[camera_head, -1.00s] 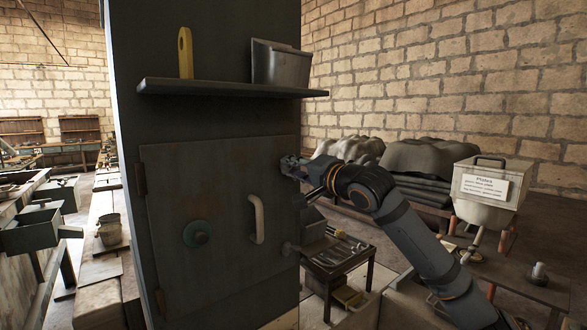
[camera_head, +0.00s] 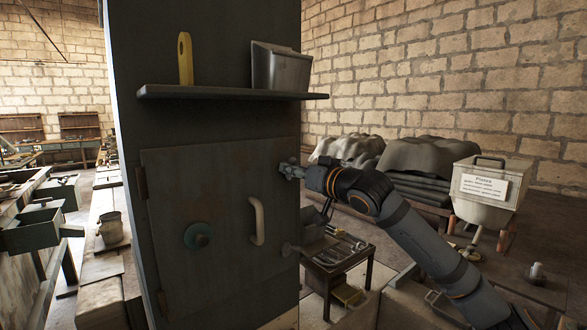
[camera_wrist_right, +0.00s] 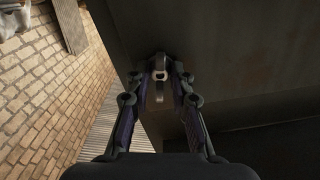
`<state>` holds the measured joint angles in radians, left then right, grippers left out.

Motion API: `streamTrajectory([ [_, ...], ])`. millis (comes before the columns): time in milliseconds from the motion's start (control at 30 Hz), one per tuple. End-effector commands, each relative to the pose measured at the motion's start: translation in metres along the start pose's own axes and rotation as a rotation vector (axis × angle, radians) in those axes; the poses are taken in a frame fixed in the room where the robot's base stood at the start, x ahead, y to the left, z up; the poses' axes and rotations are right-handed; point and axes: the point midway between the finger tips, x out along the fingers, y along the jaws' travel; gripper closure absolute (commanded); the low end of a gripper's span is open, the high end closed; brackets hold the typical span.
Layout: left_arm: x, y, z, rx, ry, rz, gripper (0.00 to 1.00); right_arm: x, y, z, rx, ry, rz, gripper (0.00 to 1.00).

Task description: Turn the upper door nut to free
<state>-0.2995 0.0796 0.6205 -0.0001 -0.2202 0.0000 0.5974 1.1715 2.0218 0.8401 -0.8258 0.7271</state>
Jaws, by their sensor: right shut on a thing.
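The grey metal door (camera_head: 210,225) is closed on the front of a tall dark cabinet, with a pale curved handle (camera_head: 257,221) and a teal round knob (camera_head: 198,236). My right gripper (camera_head: 287,168) is at the upper right edge of the door. In the right wrist view its two fingers (camera_wrist_right: 159,80) close in on a small metal nut (camera_wrist_right: 160,75) that sticks out at the cabinet face. In the head view the gripper mostly hides this upper nut. A lower nut (camera_head: 290,249) shows at the door's lower right edge. My left gripper is not in view.
A low table with tools (camera_head: 338,254) stands right of the cabinet, below my right arm. A labelled container (camera_head: 491,190) stands farther right.

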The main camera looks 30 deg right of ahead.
Motion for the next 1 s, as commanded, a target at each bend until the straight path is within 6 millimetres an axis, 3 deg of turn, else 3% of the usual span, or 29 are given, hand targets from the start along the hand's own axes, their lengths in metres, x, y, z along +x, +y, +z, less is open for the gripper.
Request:
streamTrajectory([
  [400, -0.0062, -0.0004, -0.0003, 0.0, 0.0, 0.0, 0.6, -0.0001, -0.0001, -0.0006, -0.209, 0.0, 0.0, 1.0],
  [1000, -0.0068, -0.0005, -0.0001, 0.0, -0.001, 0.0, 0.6, 0.0, 0.0, -0.0002, -0.249, 0.001, 0.0, 1.0],
])
